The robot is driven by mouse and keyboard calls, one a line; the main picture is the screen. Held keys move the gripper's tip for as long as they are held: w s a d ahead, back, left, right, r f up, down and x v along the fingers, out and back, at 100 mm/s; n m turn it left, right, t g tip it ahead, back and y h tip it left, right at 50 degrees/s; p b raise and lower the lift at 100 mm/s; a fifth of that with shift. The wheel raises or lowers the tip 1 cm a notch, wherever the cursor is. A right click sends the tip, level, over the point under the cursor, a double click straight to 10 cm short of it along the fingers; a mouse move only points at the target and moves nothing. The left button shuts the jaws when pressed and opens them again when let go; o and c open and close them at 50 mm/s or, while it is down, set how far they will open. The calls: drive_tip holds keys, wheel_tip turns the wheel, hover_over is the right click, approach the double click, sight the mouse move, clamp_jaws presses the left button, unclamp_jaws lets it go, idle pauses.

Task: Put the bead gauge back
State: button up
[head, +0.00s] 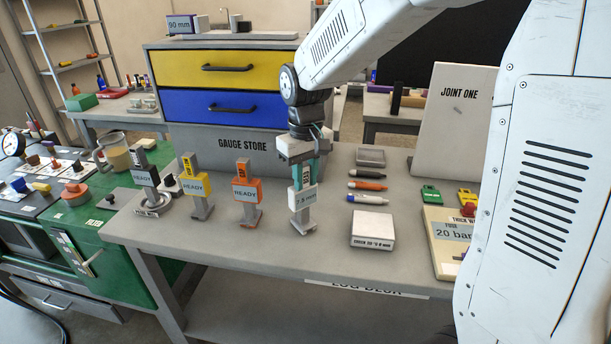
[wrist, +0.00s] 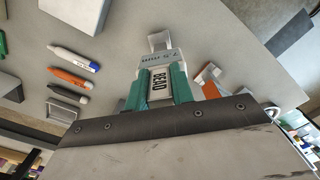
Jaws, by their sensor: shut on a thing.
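In the wrist view the bead gauge (wrist: 158,62) shows BEAD and 7.5 mm between the teal parts at my gripper (wrist: 158,88). I cannot tell whether its foot touches the desk. The gauge store (head: 222,143) stands behind, with a yellow drawer (head: 225,69) and a blue drawer (head: 222,107), both shut.
Orange (head: 246,192), yellow (head: 195,186) and grey (head: 146,182) gauges marked READY stand to the left. Several pens (head: 367,186) and a white box (head: 373,230) lie to the right. A JOINT ONE board (head: 453,120) stands at the right. Bare desk (head: 265,258) lies in front.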

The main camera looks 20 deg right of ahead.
drive_tip(key=shift+f, duration=0.15)
drive_tip(key=o, duration=0.9)
